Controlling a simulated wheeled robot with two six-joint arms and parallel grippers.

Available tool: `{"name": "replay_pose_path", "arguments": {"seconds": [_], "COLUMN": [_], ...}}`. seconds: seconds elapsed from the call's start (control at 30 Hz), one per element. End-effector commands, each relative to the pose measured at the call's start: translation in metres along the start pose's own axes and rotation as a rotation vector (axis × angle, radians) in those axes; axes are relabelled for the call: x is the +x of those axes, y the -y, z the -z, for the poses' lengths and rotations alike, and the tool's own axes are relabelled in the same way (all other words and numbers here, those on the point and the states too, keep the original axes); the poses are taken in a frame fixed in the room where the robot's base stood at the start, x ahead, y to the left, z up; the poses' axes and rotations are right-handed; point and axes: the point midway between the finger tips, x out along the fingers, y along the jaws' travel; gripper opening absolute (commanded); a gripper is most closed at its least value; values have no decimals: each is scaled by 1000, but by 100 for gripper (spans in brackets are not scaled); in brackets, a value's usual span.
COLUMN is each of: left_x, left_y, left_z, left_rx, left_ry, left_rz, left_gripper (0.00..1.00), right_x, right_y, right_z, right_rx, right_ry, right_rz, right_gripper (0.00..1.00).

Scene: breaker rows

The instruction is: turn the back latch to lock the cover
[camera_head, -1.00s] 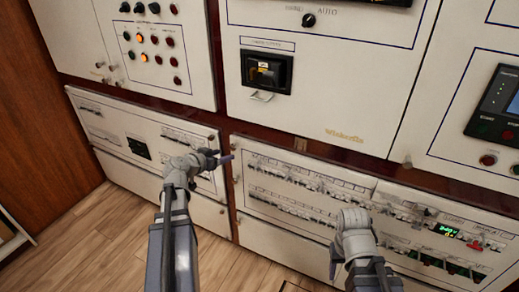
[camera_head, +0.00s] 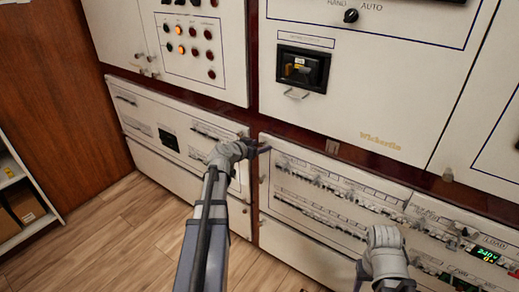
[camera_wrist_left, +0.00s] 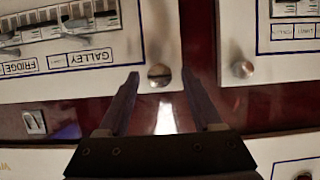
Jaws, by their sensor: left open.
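My left gripper (camera_head: 264,149) is at the upper left corner of the right breaker panel (camera_head: 300,215). In the left wrist view its two fingers (camera_wrist_left: 168,105) are apart, with nothing between them. A round slotted metal fastener (camera_wrist_left: 158,75) on that panel's corner shows just beyond the gap; I see no contact. A second round knob (camera_wrist_left: 242,69) sits on the neighbouring panel's corner. A small metal plate (camera_wrist_left: 35,121) is on the brown strip. I cannot tell which fitting is the back latch. My right arm shows at lower right; its gripper does not show.
Breaker switches line the right panel. A black-framed switch box (camera_head: 302,69) with a metal handle is on the upper panel (camera_head: 400,100). A white shelf (camera_head: 22,200) stands at the left. The wooden floor (camera_head: 130,225) is clear.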

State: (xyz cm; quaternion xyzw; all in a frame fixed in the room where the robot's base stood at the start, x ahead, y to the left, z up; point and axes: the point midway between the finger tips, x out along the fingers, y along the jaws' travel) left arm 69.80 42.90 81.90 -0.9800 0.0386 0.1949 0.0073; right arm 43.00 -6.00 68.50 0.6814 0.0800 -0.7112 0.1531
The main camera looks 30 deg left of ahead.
Motion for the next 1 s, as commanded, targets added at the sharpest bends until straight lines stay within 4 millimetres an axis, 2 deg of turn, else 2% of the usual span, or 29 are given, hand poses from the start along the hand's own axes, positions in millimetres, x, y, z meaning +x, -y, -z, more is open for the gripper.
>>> {"name": "replay_pose_path", "arguments": {"seconds": [0.27,0.83,1.0], "left_x": [2,2,2], "left_y": [0,0,0], "left_z": [0,0,0], "left_rx": [0,1,1], "left_ry": [0,0,0], "left_rz": [1,1,1], "left_gripper": [65,1,0], "right_x": [0,1,1], "right_y": [0,0,0], "right_z": [0,0,0], "right_rx": [0,0,0], "right_ry": [0,0,0], "right_rz": [0,0,0], "right_gripper": [54,54,54]}}
